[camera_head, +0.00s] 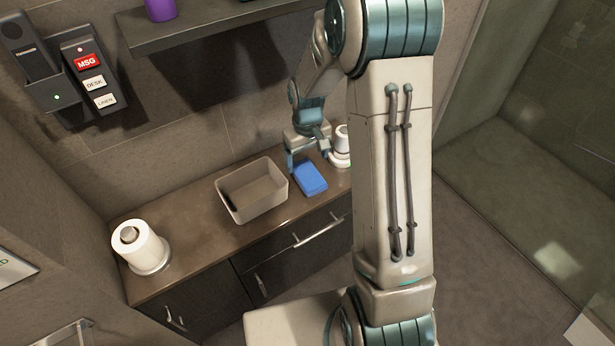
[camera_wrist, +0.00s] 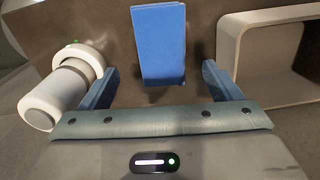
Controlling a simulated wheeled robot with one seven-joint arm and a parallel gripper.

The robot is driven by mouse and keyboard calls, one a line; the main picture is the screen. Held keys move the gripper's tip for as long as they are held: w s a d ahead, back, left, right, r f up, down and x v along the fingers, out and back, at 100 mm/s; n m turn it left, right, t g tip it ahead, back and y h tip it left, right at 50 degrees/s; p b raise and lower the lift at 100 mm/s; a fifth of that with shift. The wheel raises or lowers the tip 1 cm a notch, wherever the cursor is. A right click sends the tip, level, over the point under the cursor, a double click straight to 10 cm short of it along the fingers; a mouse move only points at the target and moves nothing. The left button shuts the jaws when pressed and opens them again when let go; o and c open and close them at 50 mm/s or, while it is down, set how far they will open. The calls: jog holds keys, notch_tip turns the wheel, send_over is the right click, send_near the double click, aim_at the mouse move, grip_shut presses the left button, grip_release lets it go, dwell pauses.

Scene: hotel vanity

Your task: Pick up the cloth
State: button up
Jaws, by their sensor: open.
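The cloth (camera_head: 310,178) is a folded blue block lying on the brown vanity counter, to the right of a beige bin. It also shows in the wrist view (camera_wrist: 159,45), upper middle, centred between the fingers and beyond their tips. My gripper (camera_head: 307,160) is over the counter at the cloth's back edge in the head view. In the wrist view its two blue fingers (camera_wrist: 158,82) are spread wide, with nothing held between them. I cannot tell the exact height of the fingers above the cloth.
The open beige bin (camera_head: 252,208) stands left of the cloth. A white cylinder on a round base (camera_head: 341,158) stands close on the right. A paper roll on a holder (camera_head: 140,247) is at the counter's left end. A dark shelf (camera_head: 215,28) overhangs the counter.

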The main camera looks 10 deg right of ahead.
aim_at(308, 173)
jog(key=f+b, duration=0.1)
jog(key=f, duration=0.4)
jog(key=shift+s+f, duration=0.1)
jog(key=shift+s, duration=0.1)
jog(key=c, duration=1.1)
notch_tip(308, 173, up, 10)
jog(key=shift+r+p, duration=0.1)
jog(key=shift+p, duration=0.8)
